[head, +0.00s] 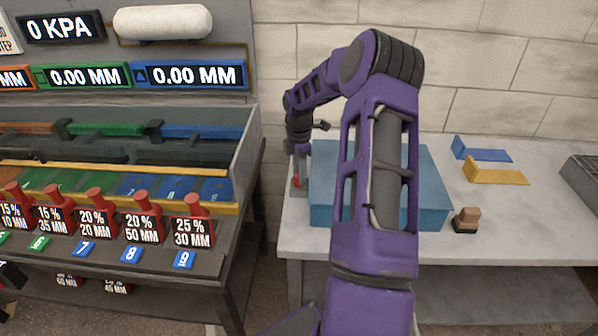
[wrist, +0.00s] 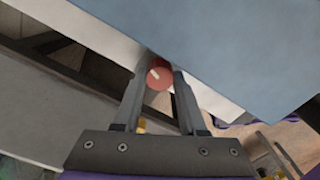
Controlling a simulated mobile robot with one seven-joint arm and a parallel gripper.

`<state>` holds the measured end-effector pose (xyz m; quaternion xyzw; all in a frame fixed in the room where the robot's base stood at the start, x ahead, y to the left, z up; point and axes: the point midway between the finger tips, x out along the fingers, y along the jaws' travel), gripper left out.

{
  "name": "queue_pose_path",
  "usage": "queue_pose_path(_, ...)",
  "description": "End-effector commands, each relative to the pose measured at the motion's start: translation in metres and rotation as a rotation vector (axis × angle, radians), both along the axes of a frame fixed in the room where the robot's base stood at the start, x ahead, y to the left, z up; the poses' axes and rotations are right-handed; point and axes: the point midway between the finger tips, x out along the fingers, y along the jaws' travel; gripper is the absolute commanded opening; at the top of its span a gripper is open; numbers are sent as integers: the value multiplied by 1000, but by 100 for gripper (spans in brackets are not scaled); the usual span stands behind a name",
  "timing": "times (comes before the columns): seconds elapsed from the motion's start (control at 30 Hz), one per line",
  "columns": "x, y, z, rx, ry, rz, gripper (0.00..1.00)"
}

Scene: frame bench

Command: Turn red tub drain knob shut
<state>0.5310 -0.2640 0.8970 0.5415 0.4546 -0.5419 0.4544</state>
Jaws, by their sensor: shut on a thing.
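The red drain knob (wrist: 159,75) is round with a short white mark on its face. In the wrist view it sits between the two grey fingers of my gripper (wrist: 162,72), which is shut on it. The white mark is tilted from upright in that picture. In the head view my gripper (head: 299,155) points down at the left end of the blue tub (head: 432,185), and a little red of the knob (head: 296,183) shows below it. The tub's blue-grey wall (wrist: 230,45) fills the upper right of the wrist view. My arm hides the middle of the tub.
The tub stands on a pale bench (head: 500,230). A small brown and black block (head: 466,220) stands right of the tub. Blue (head: 485,154) and yellow (head: 495,172) brackets lie behind. A rack with red-topped weights (head: 93,208) stands left, across a narrow gap.

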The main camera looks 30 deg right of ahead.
Motion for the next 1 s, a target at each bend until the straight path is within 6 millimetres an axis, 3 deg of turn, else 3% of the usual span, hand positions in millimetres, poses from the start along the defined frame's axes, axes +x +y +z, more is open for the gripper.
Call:
queue_pose_path(0.4, 0, 0, 0, 1, -1, 174, 0)
queue_pose_path(0.93, 1, 0, 1, 1, -2, 194, 0)
queue_pose_path(0.97, 1, 0, 1, 1, -2, 194, 46)
queue_pose_path(1.0, 1, 0, 1, 1, -2, 194, 54)
